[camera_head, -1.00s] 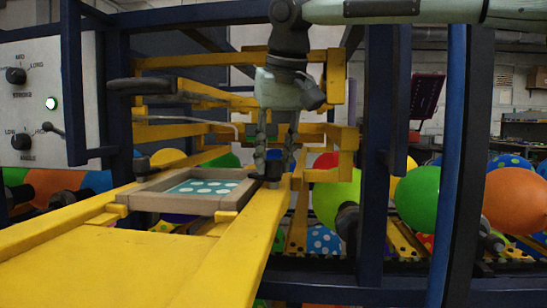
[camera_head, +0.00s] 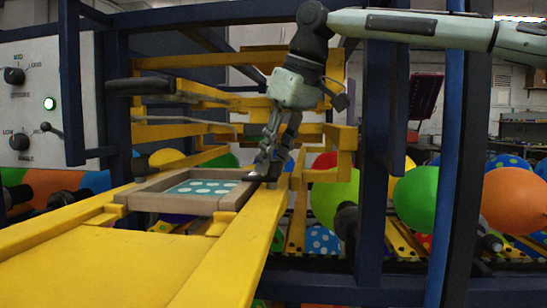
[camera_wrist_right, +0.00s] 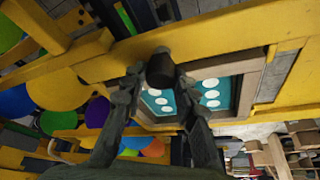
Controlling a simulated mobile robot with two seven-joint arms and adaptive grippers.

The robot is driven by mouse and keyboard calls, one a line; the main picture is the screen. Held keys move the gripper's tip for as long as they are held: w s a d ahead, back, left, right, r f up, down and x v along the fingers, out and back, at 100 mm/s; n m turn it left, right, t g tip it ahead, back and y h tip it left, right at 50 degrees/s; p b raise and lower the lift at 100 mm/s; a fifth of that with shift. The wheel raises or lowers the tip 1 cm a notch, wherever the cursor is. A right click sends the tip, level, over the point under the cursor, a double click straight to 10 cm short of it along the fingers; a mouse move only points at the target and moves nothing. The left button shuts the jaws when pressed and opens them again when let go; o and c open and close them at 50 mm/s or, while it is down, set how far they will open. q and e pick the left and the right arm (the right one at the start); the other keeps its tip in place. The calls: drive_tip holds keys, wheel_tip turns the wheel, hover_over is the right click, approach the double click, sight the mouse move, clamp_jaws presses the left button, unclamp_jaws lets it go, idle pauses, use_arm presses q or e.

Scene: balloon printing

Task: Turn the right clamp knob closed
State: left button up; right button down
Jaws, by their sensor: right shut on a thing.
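The right clamp knob is a small dark cylinder, best seen in the right wrist view (camera_wrist_right: 160,70) on the yellow rail beside the printing screen. In the head view it is mostly hidden by my gripper. My right gripper (camera_head: 268,166) points down at the right end of the screen frame (camera_head: 229,199). In the right wrist view its two fingers (camera_wrist_right: 160,92) lie on either side of the knob, shut on it. The screen carries a teal panel with white dots (camera_head: 200,187). My left gripper is not in view.
A yellow beam (camera_head: 225,255) runs along the screen's right side. Dark blue posts (camera_head: 372,150) stand right of my gripper. Several balloons, such as a green one (camera_head: 415,198), sit behind and below. A control panel with knobs (camera_head: 38,105) is at the left.

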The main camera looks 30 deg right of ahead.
idle(0.3)
drive_tip(key=c, duration=1.2)
unclamp_jaws()
drive_tip(key=shift+s+r, duration=0.1)
drive_tip(key=shift+r, duration=0.2)
drive_tip(key=v, duration=0.3)
drive_tip(key=s+d, duration=0.1)
drive_tip(key=s, duration=0.2)
drive_tip(key=s+d, duration=0.1)
drive_tip(key=s, duration=0.3)
drive_tip(key=s+d, duration=0.2)
drive_tip(key=s, duration=0.2)
drive_tip(key=shift+f, duration=0.3)
